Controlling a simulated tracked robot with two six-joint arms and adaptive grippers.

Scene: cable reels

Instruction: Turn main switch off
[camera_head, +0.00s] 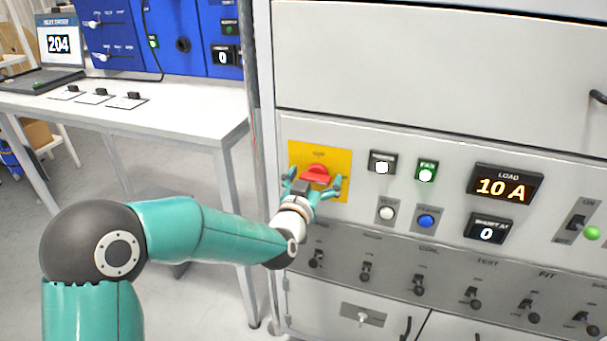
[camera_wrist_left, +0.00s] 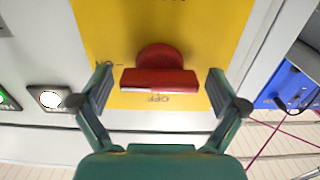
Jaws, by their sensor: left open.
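The main switch is a red rotary handle (camera_head: 317,172) on a yellow plate (camera_head: 334,158) at the left end of the cabinet's control panel. In the left wrist view the red handle (camera_wrist_left: 160,82) has its bar lying level across the picture, with the word OFF upside down near it on the yellow plate (camera_wrist_left: 212,30). My left gripper (camera_head: 316,184) is open in front of the handle. In the wrist view its fingers (camera_wrist_left: 160,92) stand at either side of the bar, with a gap on both sides. My right gripper is not in view.
Right of the switch are a lit green FAN button (camera_head: 426,171), a LOAD display reading 10 A (camera_head: 504,185) and a blue button (camera_head: 426,221). A row of small levers (camera_head: 420,284) runs below. A white table (camera_head: 180,105) with a laptop (camera_head: 58,50) stands at left.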

